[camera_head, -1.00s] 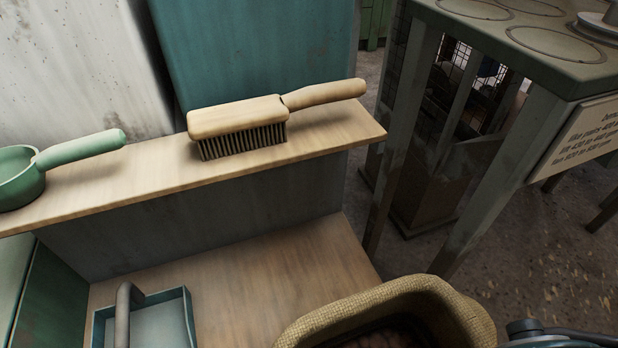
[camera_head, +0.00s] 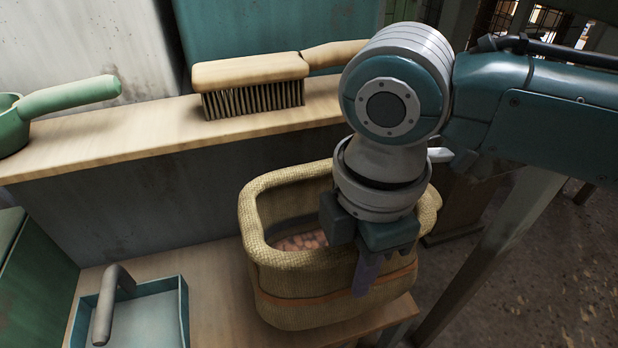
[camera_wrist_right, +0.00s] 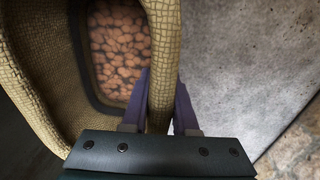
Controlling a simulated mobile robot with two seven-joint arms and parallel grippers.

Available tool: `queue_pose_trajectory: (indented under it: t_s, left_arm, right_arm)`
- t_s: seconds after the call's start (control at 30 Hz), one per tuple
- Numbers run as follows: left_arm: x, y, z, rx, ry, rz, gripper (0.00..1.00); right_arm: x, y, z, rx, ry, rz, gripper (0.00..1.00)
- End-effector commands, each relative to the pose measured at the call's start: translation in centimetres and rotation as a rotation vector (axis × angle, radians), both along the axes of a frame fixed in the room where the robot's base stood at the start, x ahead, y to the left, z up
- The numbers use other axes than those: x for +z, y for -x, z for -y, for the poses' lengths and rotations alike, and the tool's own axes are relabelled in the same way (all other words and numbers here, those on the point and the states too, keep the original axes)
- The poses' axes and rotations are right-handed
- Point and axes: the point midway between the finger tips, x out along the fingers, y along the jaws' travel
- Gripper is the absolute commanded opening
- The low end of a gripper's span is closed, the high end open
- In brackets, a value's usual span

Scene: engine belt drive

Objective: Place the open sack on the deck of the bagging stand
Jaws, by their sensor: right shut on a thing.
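The open sack (camera_head: 305,285) is tan and woven, with a thick rolled rim and an orange band, and stands upright in the lower middle of the head view. Brown lumps show inside it; they also show in the right wrist view (camera_wrist_right: 120,45). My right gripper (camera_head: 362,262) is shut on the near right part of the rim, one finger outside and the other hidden. In the right wrist view its fingers (camera_wrist_right: 161,88) straddle the rim. The sack's base overlaps a low wooden board (camera_head: 225,305); I cannot tell if they touch. My left gripper is not in view.
A wooden ledge (camera_head: 130,140) behind the sack holds a brush (camera_head: 250,73) and a green scoop (camera_head: 65,98). A blue dustpan (camera_head: 150,315) with a grey handle lies on the low board, left of the sack. A slanting post (camera_head: 505,240) stands to the right.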

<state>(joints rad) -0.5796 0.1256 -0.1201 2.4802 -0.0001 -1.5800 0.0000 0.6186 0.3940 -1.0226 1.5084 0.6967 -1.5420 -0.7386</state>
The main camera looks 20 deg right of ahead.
Motion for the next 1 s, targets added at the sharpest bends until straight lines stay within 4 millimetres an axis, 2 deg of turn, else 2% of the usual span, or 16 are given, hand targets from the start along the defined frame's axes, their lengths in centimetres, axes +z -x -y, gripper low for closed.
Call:
queue_pose_trajectory:
  t_s: [0.1,0.33,0.53,0.63,0.97,1.0]
  left_arm:
    - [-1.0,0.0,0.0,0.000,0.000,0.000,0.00]
    - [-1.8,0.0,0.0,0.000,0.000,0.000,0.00]
    - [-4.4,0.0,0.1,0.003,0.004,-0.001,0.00]
    - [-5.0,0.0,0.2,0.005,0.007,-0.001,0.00]
    - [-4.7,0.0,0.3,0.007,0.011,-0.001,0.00]
    - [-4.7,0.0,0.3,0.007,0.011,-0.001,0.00]
  right_arm:
    - [-1.1,-0.2,-0.1,0.001,-0.004,0.008,0.00]
    - [-2.3,-0.2,-0.1,0.000,-0.003,0.008,0.00]
    - [-5.4,-0.3,-0.1,0.000,-0.004,0.009,0.00]
    - [-5.5,-0.6,-0.1,0.000,-0.003,0.011,0.00]
    - [-5.4,-0.6,-0.1,0.000,-0.002,0.009,0.00]
    - [-5.6,-0.4,0.0,0.000,0.000,0.004,0.28]
